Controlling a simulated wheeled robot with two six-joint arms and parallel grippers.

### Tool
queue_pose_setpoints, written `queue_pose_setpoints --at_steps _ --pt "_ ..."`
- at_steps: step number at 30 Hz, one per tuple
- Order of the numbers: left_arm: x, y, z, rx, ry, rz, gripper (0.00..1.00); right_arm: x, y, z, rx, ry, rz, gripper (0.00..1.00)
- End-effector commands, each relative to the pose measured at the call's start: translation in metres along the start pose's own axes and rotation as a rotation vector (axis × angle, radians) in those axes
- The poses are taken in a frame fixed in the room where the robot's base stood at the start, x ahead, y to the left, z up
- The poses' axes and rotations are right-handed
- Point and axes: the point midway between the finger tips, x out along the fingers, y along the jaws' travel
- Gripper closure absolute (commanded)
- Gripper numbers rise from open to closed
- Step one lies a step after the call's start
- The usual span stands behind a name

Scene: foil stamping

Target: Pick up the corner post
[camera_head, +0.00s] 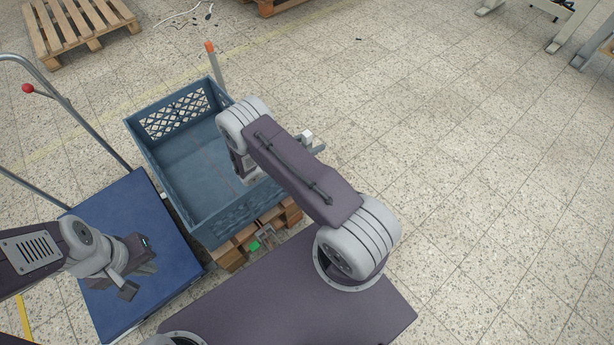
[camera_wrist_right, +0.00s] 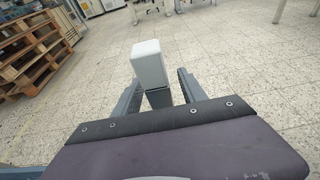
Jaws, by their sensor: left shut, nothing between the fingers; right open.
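A grey post with a white block-shaped cap (camera_wrist_right: 149,63) stands between the fingers of my right gripper (camera_wrist_right: 160,92) in the right wrist view. The fingers are open, one on each side of its grey part; contact cannot be told. In the head view the white cap (camera_head: 307,135) shows beside my right gripper (camera_head: 317,145), right of the blue crate; my arm hides the post's lower part. Another grey post with an orange top (camera_head: 215,65) stands at the crate's far corner. My left gripper (camera_head: 139,268) is shut and empty above the blue cart platform.
The open blue-grey crate (camera_head: 165,196) looks empty and rests on a wooden pallet (camera_head: 228,257). A blue cart (camera_head: 112,212) with a grey handle stands to its left. More pallets (camera_head: 75,25) lie at the back.

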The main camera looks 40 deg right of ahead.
Motion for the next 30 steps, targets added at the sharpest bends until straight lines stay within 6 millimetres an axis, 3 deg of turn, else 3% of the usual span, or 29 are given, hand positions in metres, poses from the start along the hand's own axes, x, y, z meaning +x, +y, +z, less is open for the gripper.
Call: queue_pose_setpoints --at_steps 3,9,14,15,30 --pt "0.0027 0.0000 0.0002 0.000 0.000 0.000 1.00 0.0098 -0.0004 -0.0003 -0.001 0.000 0.000 0.51" --pt "0.0019 0.0000 0.0002 0.000 0.000 0.000 1.00 0.0099 -0.0002 0.0005 0.000 0.000 0.001 0.51" --pt "0.0019 0.0000 0.0002 0.000 0.000 0.000 1.00 0.0097 -0.0002 0.0005 0.000 0.000 0.001 0.95" --pt "0.0019 0.0000 0.0002 0.000 0.000 0.000 1.00 0.0097 -0.0002 0.0005 0.000 0.000 0.001 1.00" --pt "0.0019 0.0000 0.0002 0.000 0.000 0.000 1.00 0.0095 -0.0002 0.0005 0.000 0.000 0.000 1.00"
